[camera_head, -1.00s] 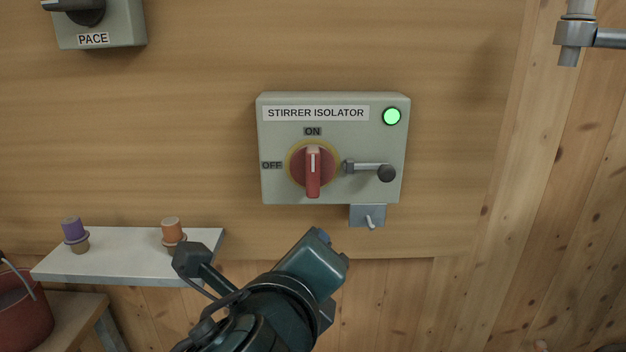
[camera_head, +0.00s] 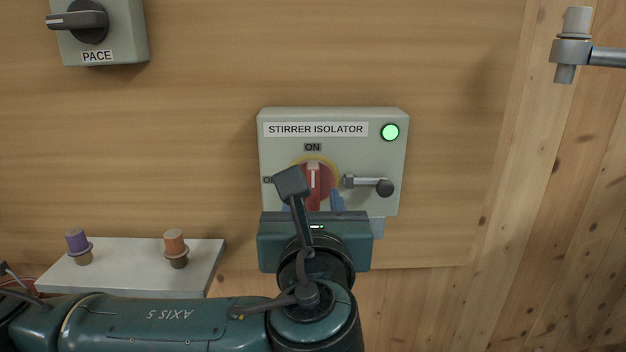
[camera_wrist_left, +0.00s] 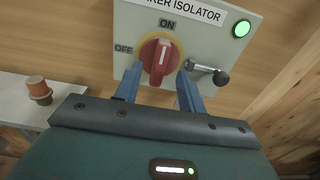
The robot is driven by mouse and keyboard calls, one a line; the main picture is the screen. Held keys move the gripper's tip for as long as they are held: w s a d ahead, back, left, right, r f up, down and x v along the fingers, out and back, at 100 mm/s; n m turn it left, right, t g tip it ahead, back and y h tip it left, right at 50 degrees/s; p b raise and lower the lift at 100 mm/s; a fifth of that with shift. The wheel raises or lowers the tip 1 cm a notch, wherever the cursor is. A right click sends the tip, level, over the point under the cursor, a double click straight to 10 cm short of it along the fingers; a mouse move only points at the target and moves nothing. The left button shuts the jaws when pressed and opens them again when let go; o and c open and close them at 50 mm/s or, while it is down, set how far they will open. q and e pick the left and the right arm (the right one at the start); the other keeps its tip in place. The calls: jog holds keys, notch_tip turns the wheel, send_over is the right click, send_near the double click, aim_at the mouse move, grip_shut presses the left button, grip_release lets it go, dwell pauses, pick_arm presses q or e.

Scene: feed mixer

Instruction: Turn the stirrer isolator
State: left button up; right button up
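The stirrer isolator box (camera_head: 386,152) is a grey panel on the wooden wall with a lit green lamp (camera_head: 390,132). Its red rotary handle (camera_head: 313,176) on a yellow ring stands upright, pointing at ON; OFF is to its left. The handle also shows in the left wrist view (camera_wrist_left: 159,62). My left gripper (camera_wrist_left: 158,82) is open, its two blue fingers on either side of the handle's lower end; I cannot tell whether they touch it. In the head view, my left gripper (camera_head: 312,203) covers the panel's lower part. My right gripper is not in view.
A short lever with a black knob (camera_head: 385,188) sticks out right of the handle, close to my right-hand finger. A white shelf (camera_head: 130,265) with purple and orange stoppers is at left. The PACE box (camera_head: 128,40) is upper left; a pipe fitting (camera_head: 571,50) is upper right.

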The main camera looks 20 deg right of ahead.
aim_at(313, 188)
pick_arm(q)
jog(key=shift+p+x, duration=0.35)
jog(key=shift+x, duration=1.85)
jog(key=shift+c, duration=0.2)
grip_shut()
